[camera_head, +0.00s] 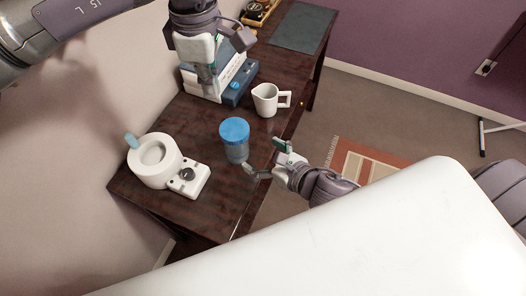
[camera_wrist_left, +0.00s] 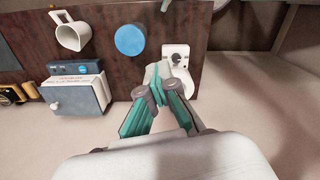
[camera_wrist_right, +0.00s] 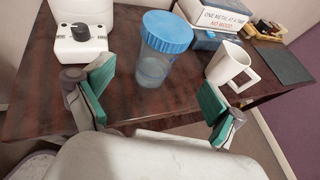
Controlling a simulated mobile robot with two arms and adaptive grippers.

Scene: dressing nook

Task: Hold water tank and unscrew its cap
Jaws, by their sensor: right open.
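The water tank is a clear cylinder (camera_head: 237,153) with a wide blue cap (camera_head: 235,130), upright on the dark wooden table near its front edge. In the right wrist view its clear body (camera_wrist_right: 153,68) stands beyond my right gripper's fingers, with the blue cap (camera_wrist_right: 168,31) on top. My right gripper (camera_head: 265,160) is open and empty at the table edge, its fingers spread toward the tank but apart from it. My left gripper (camera_head: 208,88) is above the back of the table, its fingertips together with nothing between them. The left wrist view shows the cap (camera_wrist_left: 130,40) from above, beyond these fingers.
A white round appliance with a knob (camera_head: 154,160) stands left of the tank. A white pitcher (camera_head: 265,99) stands behind it to the right. A blue and white boxy device (camera_head: 236,84) is under my left gripper. A dark mat (camera_head: 302,27) lies at the far end.

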